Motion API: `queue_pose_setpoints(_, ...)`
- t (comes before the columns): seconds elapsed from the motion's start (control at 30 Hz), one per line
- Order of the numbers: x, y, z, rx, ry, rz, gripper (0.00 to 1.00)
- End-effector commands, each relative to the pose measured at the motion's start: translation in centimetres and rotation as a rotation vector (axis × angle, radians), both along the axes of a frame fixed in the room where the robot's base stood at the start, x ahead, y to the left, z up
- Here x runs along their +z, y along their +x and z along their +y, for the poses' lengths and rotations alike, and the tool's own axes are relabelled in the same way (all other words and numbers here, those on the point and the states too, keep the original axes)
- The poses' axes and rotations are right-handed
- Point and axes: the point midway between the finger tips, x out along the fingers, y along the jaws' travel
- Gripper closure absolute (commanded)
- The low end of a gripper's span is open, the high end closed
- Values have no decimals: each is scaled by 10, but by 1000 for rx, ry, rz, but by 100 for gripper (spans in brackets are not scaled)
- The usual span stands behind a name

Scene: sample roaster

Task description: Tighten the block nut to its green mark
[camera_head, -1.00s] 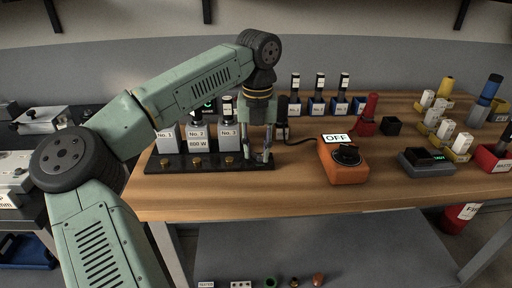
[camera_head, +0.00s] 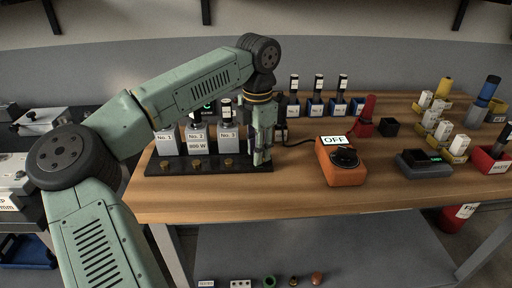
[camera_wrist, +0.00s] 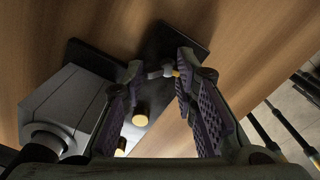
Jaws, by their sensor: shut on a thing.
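My gripper (camera_head: 260,160) points down at the right end of the black base strip (camera_head: 180,168), with its fingers close together. In the wrist view my gripper (camera_wrist: 160,72) has its two purple-padded fingers on either side of a small dark piece with a brass-coloured end, which I take to be the block nut (camera_wrist: 163,71). It sits low between the fingertips, over the dark strip (camera_wrist: 190,42). The fingers hide it in the head view. I cannot make out a green mark by it.
Grey blocks labelled No. 2 (camera_head: 197,140) and No. 3 (camera_head: 228,138) stand left of my gripper, with brass knobs (camera_head: 197,164) in front. An orange box (camera_head: 342,172) reading OFF stands to the right, its dark cable running behind. The front wooden table edge is clear.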

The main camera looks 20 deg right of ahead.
Motion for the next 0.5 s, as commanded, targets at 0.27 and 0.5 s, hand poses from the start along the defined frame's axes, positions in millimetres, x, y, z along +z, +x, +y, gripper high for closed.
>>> queue_pose_setpoints(0.27,-2,-10,-5,-266,1,23,100)
queue_pose_setpoints(0.5,-3,-10,-4,-423,5,25,99)
